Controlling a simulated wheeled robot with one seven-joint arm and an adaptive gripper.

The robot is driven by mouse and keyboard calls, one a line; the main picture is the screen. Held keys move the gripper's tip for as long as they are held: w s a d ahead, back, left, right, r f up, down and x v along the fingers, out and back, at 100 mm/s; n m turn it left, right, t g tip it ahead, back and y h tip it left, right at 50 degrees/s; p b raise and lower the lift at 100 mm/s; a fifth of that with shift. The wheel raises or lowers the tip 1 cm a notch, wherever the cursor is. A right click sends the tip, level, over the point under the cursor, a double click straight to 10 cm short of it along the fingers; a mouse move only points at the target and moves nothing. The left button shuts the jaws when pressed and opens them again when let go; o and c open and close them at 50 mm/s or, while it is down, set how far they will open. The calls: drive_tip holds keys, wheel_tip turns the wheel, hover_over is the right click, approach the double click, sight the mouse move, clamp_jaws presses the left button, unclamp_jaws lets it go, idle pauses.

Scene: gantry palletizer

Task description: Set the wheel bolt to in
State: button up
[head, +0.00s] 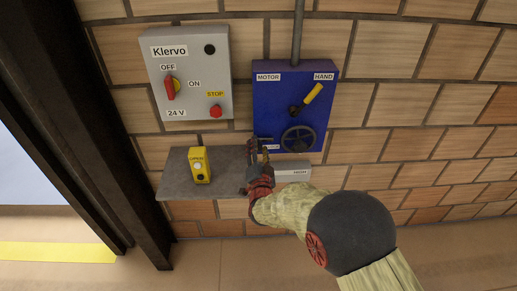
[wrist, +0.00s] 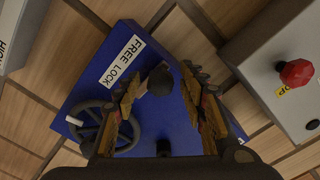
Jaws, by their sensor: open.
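The blue box (head: 277,97) on the brick wall carries a dark handwheel (head: 298,138), which also shows in the wrist view (wrist: 118,128). A white label (wrist: 122,61) reading FREE LOCK sits on its face. Beside the label, a dark round knob (wrist: 160,81), apparently the wheel bolt, stands out from the box. My gripper (head: 259,148) is open at the lower left of the blue box. In the wrist view its fingers are on either side of the knob, with gaps visible. Whether the bolt is in or out cannot be told. The head view mostly hides it behind my gripper.
A yellow-handled lever (head: 312,94) on the blue box points up toward HAND. A grey Klervo box (head: 190,62) with a red switch (head: 171,88) and red stop button (head: 215,111) hangs left. A yellow button box (head: 199,166) stands on a grey shelf (head: 177,182). Bare wall lies right.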

drive_tip(key=shift+w, duration=0.55)
clamp_jaws()
idle(0.6)
